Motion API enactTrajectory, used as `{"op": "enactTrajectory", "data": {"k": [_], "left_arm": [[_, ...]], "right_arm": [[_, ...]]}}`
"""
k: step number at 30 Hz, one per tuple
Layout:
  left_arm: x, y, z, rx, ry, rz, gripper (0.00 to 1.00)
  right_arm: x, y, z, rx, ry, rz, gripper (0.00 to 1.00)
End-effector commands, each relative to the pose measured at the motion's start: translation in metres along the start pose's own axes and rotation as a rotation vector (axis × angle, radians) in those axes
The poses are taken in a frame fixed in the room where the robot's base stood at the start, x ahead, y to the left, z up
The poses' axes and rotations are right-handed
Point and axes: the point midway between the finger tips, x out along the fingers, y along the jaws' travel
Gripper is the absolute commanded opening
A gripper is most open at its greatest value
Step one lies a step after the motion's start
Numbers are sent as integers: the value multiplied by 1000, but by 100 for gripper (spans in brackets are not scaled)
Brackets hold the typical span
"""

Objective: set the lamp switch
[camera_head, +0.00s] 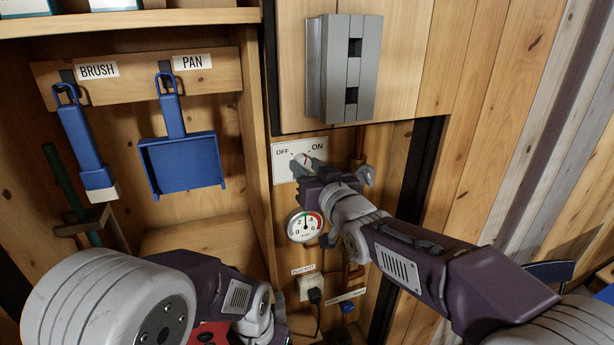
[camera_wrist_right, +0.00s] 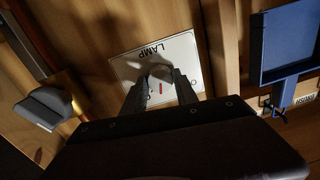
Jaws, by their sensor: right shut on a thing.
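The lamp switch is a white plate (camera_head: 284,163) marked OFF on the left and ON on the right, with a round knob (camera_head: 303,160). In the right wrist view the plate (camera_wrist_right: 184,50) reads LAMP, turned over, and the knob (camera_wrist_right: 160,74) sits between the two fingers. The knob's red mark appears to point roughly up, between OFF and ON; its exact angle is hard to tell. My right gripper (camera_head: 306,171) is shut on the knob; it also shows in the right wrist view (camera_wrist_right: 160,86). My left arm is at lower left; its gripper does not show.
A pressure gauge (camera_head: 304,227) is just below the switch, with a valve-like grey handle (camera_head: 366,175) to the right. A grey box (camera_head: 344,68) is above. A blue brush (camera_head: 84,140) and pan (camera_head: 184,162) hang left. A plugged socket (camera_head: 311,287) is below.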

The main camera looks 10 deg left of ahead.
Motion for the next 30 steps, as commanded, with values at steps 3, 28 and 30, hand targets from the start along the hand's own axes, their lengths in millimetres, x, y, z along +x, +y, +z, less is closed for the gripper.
{"op": "enactTrajectory", "data": {"k": [3,28,30], "left_arm": [[14,0,1,0,0,0,36],[27,0,3,0,0,0,36],[23,0,2,0,0,0,36]], "right_arm": [[0,0,4,-110,-3,3,0],[0,-2,-4,-856,-45,27,0],[0,-2,-4,-902,-48,29,0]]}}
